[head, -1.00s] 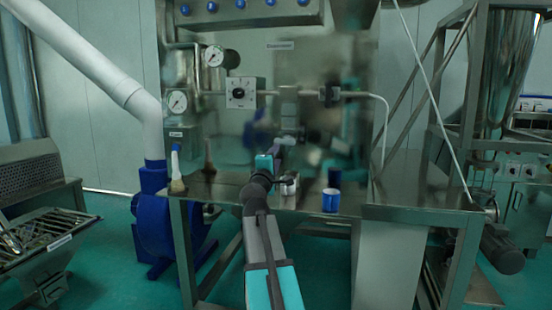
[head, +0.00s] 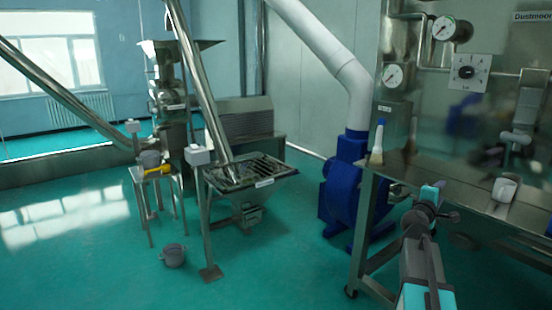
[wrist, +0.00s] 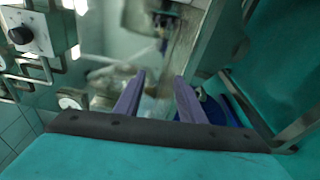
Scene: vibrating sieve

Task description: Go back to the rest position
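My gripper (wrist: 160,76) is open in the wrist view, its two purple fingers apart with nothing held between them. In the head view my gripper (head: 438,186) is at the lower right, in front of the left part of the steel bench (head: 465,190); its fingers are too small to make out there. A small white-grey cup (head: 504,190) stands on the bench to the right of the gripper, apart from it. A blue cup (head: 549,230) is cut off at the right edge.
A brush with a blue handle (head: 378,138) stands on the bench's left end. A blue blower (head: 342,185) is beside the bench. The sieve (head: 250,172) and a small stool (head: 158,172) stand left.

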